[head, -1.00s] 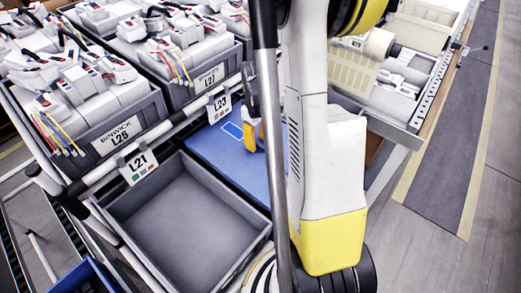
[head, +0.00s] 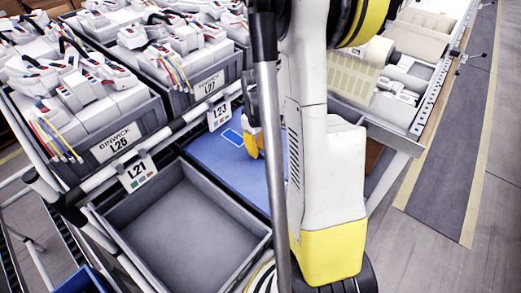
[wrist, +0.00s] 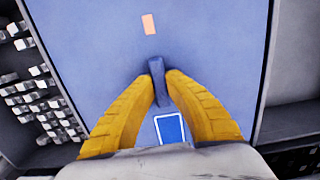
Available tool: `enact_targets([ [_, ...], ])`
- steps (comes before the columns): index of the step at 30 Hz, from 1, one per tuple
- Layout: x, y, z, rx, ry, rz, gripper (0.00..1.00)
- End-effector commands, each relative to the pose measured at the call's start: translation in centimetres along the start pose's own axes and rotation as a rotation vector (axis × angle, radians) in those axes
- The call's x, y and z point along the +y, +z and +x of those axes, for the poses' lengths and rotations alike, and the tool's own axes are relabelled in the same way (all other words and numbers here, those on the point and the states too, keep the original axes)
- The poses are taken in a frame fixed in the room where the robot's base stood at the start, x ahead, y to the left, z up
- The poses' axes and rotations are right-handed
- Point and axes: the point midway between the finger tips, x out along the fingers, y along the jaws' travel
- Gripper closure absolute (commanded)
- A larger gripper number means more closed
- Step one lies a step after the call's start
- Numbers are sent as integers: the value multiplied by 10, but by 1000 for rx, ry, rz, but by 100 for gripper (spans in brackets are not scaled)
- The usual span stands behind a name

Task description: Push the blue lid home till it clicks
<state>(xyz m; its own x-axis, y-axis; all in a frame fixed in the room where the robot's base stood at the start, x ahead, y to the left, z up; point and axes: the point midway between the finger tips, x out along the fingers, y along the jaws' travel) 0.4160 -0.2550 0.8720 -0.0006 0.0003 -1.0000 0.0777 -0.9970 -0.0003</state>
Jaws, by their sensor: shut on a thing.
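The blue lid (head: 228,178) is a broad flat blue panel beside the grey bin in the head view. It also fills the middle of the wrist view (wrist: 100,60). It carries a small orange patch (wrist: 149,24) and a white-edged blue rectangle (wrist: 169,128). My gripper (wrist: 158,78) has yellow fingers closed on a narrow dark blue-grey piece (wrist: 159,82) over the panel. I cannot tell whether this piece is part of the lid. In the head view my gripper (head: 253,142) is at the panel, partly hidden by my arm.
An empty grey bin (head: 183,212) stands at front left. Several grey bins of white devices and wires (head: 112,140) stand behind a rail with label cards (head: 137,172). Trays of pale parts (head: 400,88) stand at right. The wrist view shows grey walls on both sides.

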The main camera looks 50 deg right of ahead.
Motion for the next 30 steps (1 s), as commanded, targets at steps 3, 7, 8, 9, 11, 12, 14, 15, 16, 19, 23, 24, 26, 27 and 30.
enact_targets([
  [3, 0, 0, -13, 0, 0, 0, 100],
  [7, 0, 0, -25, 0, 0, 0, 100],
  [8, 0, 0, -27, 0, 0, 0, 100],
  [9, 0, 0, -31, 0, 0, 0, 100],
  [11, 0, 0, -36, 0, 0, 0, 100],
  [12, 0, 0, -40, 0, 0, 0, 100],
  [14, 0, 0, -45, 1, 0, 0, 100],
  [15, 0, 0, -48, 1, 0, 0, 100],
  [16, 0, 0, -51, 1, 0, 0, 100],
  [19, 0, 0, -60, 1, 0, 0, 100],
  [23, 0, 0, -67, 1, 0, 0, 100],
  [24, 0, 0, -67, 1, 0, 0, 100],
  [26, 0, 0, -66, 1, 0, 0, 100],
  [27, 0, 0, -66, 1, 0, 0, 100],
  [30, 0, 0, -66, 1, 0, 0, 100],
])
